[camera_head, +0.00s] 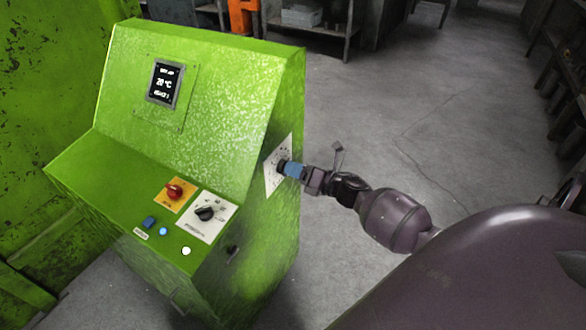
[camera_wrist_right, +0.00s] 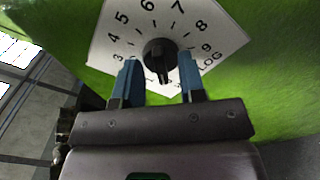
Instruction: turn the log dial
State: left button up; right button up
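The log dial is a black knob (camera_wrist_right: 160,54) on a white plate (camera_wrist_right: 108,48) with numbers around it and the word LOG at its lower right. The plate is on the right side face of the green console and also shows in the head view (camera_head: 271,179). My right gripper (camera_wrist_right: 160,79) is at the dial, its two blue fingers apart on either side of the knob. I cannot tell whether they touch it. In the head view the blue fingertips of my right gripper (camera_head: 292,170) hide part of the dial. My left gripper is not in view.
The green console (camera_head: 215,80) has a screen (camera_head: 163,83), a red knob (camera_head: 174,191) on a yellow plate, a black selector (camera_head: 205,213) and several small buttons on its front. Grey floor (camera_head: 400,110) lies open to the right. A shelf (camera_head: 320,28) stands at the back.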

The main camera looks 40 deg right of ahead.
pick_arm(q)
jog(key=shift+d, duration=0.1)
pick_arm(e)
jog(key=shift+w+a, duration=0.15)
jog(key=shift+w, duration=0.2)
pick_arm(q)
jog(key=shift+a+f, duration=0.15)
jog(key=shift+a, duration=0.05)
pick_arm(e)
grip_shut()
jog(key=shift+m, duration=0.3)
pick_arm(q)
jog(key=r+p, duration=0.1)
jog(key=p, duration=0.1)
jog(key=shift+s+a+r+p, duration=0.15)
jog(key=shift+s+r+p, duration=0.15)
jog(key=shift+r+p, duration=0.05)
pick_arm(e)
jog(key=m, duration=1.1)
jog(key=shift+f, duration=0.3)
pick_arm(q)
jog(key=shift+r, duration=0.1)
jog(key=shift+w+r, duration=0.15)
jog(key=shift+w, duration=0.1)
